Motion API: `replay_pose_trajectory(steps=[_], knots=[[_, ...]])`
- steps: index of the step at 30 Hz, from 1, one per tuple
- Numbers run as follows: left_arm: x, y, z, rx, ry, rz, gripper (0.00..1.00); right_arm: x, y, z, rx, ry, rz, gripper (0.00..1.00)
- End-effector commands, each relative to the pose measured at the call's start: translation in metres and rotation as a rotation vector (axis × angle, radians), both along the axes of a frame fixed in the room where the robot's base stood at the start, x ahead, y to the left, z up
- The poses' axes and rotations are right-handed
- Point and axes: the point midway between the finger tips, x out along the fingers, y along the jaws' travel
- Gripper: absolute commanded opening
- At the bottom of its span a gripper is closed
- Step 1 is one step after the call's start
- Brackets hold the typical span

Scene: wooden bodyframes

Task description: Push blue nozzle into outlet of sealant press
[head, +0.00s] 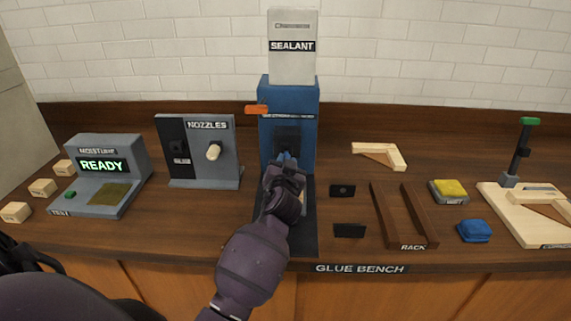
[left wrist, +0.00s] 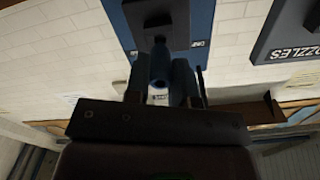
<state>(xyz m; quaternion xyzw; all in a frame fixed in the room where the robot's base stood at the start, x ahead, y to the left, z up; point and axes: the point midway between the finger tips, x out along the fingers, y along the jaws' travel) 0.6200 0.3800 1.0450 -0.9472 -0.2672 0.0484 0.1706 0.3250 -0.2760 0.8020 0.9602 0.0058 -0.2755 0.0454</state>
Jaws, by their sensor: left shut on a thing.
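The sealant press (head: 302,100) is a blue upright housing with a white cartridge marked SEALANT (head: 292,60) on top and an orange lever (head: 256,109) at its upper left. My left gripper (head: 286,168) is in front of the press, below its dark outlet block (head: 287,138). It is shut on the blue nozzle (head: 287,157), mostly hidden by the gripper in the head view. In the left wrist view the nozzle (left wrist: 160,64) stands between the fingers, its end close to the dark outlet block (left wrist: 158,18). I cannot tell whether they touch. My right gripper is out of view.
The grey nozzle stand (head: 225,170) with a pale nozzle (head: 213,151) is left of the press. The moisture tester (head: 100,200) reads READY. A wooden rack (head: 385,215), blue cloth (head: 474,231) and yellow sponge (head: 450,188) lie right. Bare bench shows between stand and press.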

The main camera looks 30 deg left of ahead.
Motion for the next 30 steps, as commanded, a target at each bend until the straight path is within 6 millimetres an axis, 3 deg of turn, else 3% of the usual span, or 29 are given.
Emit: replay_pose_trajectory(steps=[30], knots=[[0.0094, 0.0056, -0.0003, -0.002, -0.002, 0.0, 0.0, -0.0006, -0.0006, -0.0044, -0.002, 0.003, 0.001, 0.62]])
